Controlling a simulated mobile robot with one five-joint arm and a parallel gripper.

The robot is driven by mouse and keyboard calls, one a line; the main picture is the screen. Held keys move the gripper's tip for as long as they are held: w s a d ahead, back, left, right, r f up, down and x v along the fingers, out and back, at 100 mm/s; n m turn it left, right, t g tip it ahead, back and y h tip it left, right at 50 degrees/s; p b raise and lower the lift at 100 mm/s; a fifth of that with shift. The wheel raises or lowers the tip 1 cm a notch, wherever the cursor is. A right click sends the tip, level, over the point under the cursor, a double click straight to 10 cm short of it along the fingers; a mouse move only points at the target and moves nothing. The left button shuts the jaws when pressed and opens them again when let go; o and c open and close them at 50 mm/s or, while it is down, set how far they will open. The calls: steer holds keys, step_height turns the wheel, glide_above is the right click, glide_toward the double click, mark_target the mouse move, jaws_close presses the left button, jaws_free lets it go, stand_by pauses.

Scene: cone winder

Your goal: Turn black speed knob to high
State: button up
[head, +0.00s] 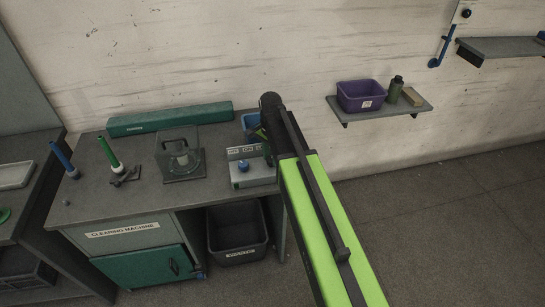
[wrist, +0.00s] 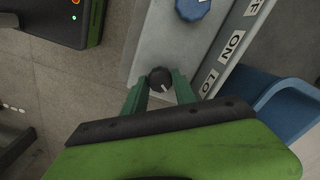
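The black speed knob (wrist: 159,77) is on the grey control box (wrist: 150,40) in the wrist view. A pale pointer mark on it points down and slightly right in the picture. My gripper (wrist: 161,82) has one green finger on each side of the knob, with the fingertips close beside it; contact is not clear. An "LO" label (wrist: 208,83) is right of the knob; no high label is readable. In the head view the control box (head: 253,177) stands on the bench's right end, and my arm and gripper (head: 266,146) hide the black knob.
A blue knob (wrist: 192,7) is on the same box, near an "ON" label (wrist: 232,42). A blue bin (wrist: 285,110) is beside the box. A dark waste bin (head: 237,235) is underneath.

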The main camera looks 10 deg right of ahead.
mark_target(271, 159)
steer(key=o, duration=0.3)
steer(key=shift+o, duration=0.2)
step_height(271, 159, up, 18)
steer(key=p, duration=1.7)
steer(key=shift+f, duration=0.25)
